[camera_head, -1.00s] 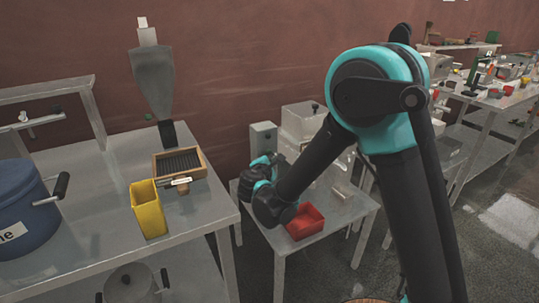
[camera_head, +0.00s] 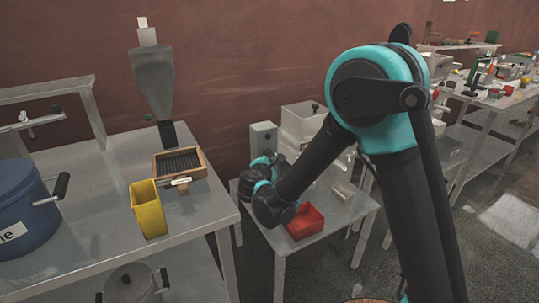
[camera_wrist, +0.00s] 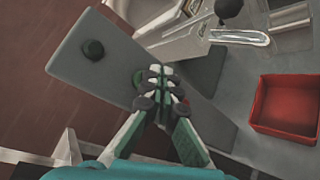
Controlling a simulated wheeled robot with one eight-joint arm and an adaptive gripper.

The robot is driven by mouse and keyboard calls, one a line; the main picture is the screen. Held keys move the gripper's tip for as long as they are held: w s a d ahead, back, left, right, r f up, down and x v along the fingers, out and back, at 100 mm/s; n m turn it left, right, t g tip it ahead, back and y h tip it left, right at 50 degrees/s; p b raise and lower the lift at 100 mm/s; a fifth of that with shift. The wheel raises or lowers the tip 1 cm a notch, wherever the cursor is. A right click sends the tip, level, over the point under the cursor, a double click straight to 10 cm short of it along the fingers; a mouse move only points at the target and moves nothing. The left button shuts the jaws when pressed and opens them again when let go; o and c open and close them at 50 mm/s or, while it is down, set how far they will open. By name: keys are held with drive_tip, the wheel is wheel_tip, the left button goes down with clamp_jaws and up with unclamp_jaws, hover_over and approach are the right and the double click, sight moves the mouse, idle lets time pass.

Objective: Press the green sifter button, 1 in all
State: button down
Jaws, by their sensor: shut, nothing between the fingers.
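A grey upright panel (camera_head: 263,135) stands at the back of the low table, partly hidden by my arm. In the wrist view the same grey panel (camera_wrist: 115,72) runs slantwise and carries a dark round knob (camera_wrist: 93,50). A green round button (camera_wrist: 138,77) shows on it, partly covered by my fingertips. A bit of red shows just right of the fingers. My gripper (camera_wrist: 160,78) is shut and empty, its tips over the panel beside the green button. Whether they touch it, I cannot tell. In the head view my gripper (camera_head: 262,168) is in front of the panel.
A red tray (camera_head: 305,222) lies on the low table just right of my gripper. A grey-white machine (camera_head: 303,122) stands behind it. The left table holds a yellow container (camera_head: 148,210), a wooden-framed tray (camera_head: 180,163) and a blue pot (camera_head: 22,210).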

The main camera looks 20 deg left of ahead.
drive_tip(key=shift+w, duration=0.1)
drive_tip(key=shift+w+a, duration=0.2)
drive_tip(key=shift+a, duration=0.1)
drive_tip(key=shift+w+a, duration=0.3)
drive_tip(key=shift+a, duration=0.05)
idle(1.1)
drive_tip(key=shift+s, duration=0.1)
drive_tip(key=shift+s+d, duration=0.5)
drive_tip(key=shift+d, duration=0.15)
drive_tip(key=shift+s+d, duration=0.1)
drive_tip(key=s+d, duration=0.3)
drive_tip(key=shift+d, duration=0.3)
idle(0.4)
idle(0.6)
